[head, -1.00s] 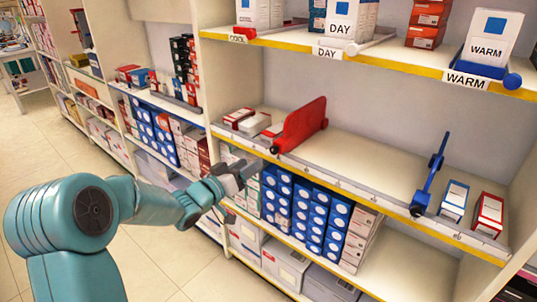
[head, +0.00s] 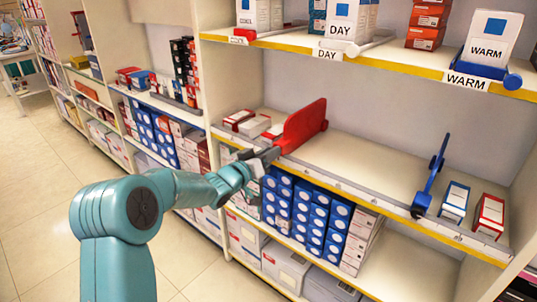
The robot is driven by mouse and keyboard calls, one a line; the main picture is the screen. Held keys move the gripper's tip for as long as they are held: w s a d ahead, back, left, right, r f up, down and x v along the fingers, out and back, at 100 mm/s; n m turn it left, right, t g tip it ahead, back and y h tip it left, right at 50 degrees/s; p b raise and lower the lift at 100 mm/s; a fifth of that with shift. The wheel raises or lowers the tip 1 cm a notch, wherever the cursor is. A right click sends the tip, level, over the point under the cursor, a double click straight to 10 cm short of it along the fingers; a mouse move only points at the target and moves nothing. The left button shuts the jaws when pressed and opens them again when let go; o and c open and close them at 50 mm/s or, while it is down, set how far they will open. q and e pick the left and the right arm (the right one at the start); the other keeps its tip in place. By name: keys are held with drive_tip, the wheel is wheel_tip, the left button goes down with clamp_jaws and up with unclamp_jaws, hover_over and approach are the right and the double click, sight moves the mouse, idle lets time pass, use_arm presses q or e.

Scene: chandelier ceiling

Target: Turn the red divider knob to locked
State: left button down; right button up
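The red divider (head: 304,126) stands upright on the middle shelf, with small boxes to its left. Its knob is at the low front end by the shelf edge and is mostly hidden by my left gripper (head: 263,157). The dark fingers of that gripper are at the knob, touching or almost touching it. I cannot tell whether they are closed on it, or which way the knob is turned. My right gripper is not in view.
A blue divider (head: 430,176) stands further right on the same shelf, beside a blue-and-white box (head: 455,201) and a red-and-white box (head: 489,214). The shelf between the dividers is bare. The upper shelf (head: 400,66) overhangs.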

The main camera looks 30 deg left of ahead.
use_arm(q)
drive_tip(key=shift+d+f+m+b, duration=0.1)
drive_tip(key=shift+d+m+b, duration=0.1)
drive_tip(key=shift+m+b, duration=3.6)
drive_tip(key=shift+d+f+m+b, duration=0.15)
drive_tip(key=shift+m+b, duration=2.3)
drive_tip(key=shift+m, duration=2.55)
drive_tip(key=shift+r, duration=0.1)
drive_tip(key=c, duration=0.9)
unclamp_jaws()
